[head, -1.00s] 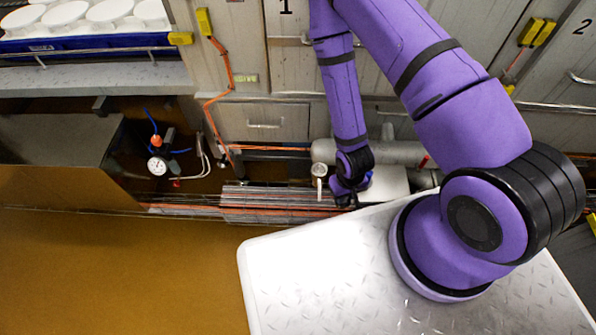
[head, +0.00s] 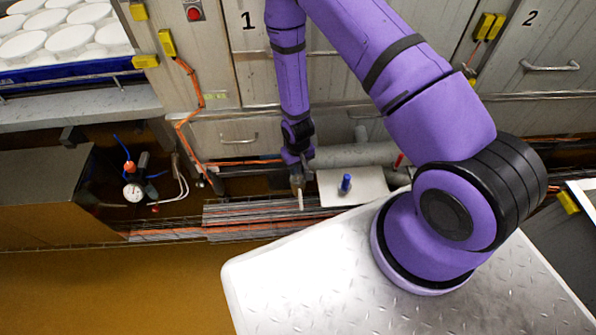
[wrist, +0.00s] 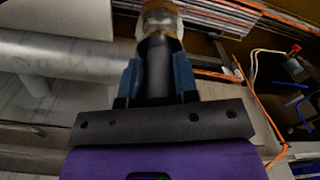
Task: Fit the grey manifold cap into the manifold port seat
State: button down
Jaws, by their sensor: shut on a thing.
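My gripper (wrist: 158,82) is shut on the dark grey manifold cap (wrist: 158,68), a cylinder between its two blue fingers in the wrist view. The cap's far end lines up with a pale and amber round fitting (wrist: 161,17), which looks like the manifold port seat. I cannot tell whether the cap is inside it, touching it or just short of it. In the head view my gripper (head: 297,177) points down over the port's place, and a short pale stem (head: 300,200) shows below it. The cap and the seat's mouth are hidden there.
A pale box (head: 358,198) with a blue knob (head: 346,183) stands just right of my gripper. A grey pipe (head: 350,155) runs behind it. A pressure gauge (head: 133,192) with hoses is at the left. A tread-plate surface (head: 300,275) lies in front.

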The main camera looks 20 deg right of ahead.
jog(key=shift+f, duration=1.75)
jog(key=c, duration=0.9)
grip_release()
jog(key=shift+f, duration=0.1)
jog(key=shift+o, duration=0.2)
notch_tip(320, 180, up, 12)
jog(key=shift+r, duration=0.15)
